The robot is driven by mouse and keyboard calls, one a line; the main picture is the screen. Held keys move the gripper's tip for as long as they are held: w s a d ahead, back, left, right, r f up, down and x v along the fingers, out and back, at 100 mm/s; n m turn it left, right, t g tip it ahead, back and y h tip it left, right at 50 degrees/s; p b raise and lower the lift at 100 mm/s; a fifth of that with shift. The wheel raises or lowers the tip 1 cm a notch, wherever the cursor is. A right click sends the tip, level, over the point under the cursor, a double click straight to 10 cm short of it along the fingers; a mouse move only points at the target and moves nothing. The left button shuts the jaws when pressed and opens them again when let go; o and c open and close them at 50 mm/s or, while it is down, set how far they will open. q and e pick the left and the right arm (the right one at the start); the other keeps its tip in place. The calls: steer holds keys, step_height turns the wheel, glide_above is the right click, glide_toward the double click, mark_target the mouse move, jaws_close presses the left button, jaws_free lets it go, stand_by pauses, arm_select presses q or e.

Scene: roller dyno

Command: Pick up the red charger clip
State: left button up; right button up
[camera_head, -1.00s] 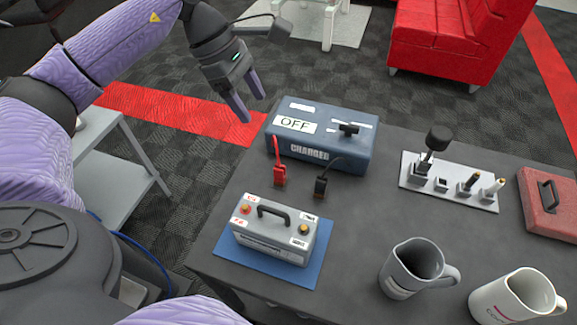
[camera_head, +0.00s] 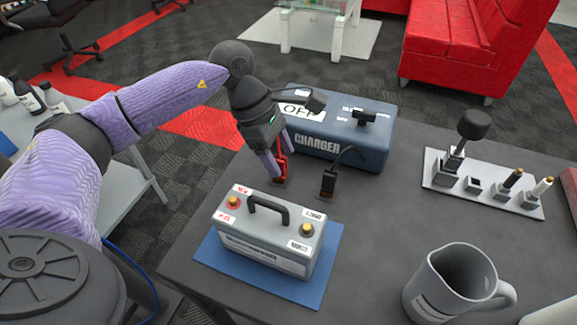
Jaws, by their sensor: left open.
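The red charger clip (camera_head: 281,168) stands on the dark table in front of the blue charger box (camera_head: 340,148), partly hidden by my gripper. My left gripper (camera_head: 280,160) is open, pointing down, with its purple fingers on either side of the red clip in the picture. I cannot tell whether the fingers touch it. The black charger clip (camera_head: 328,184) stands just to the right, its cable running to the charger. The grey battery (camera_head: 268,236) sits on a blue mat (camera_head: 325,277) in front of the clips. My right gripper is out of view.
A grey mug (camera_head: 455,285) stands at the front right, with part of a white mug (camera_head: 550,314) beside it. A light holder plate (camera_head: 482,185) with several upright pieces is at the right. The table between mat and holder is clear.

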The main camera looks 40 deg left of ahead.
arm_select(q)
steer(key=shift+d+f, duration=0.25)
steer(key=shift+f, duration=0.45)
steer(key=shift+r, duration=0.15)
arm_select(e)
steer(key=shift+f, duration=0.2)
arm_select(q)
jaws_close()
steer(key=shift+r, duration=0.1)
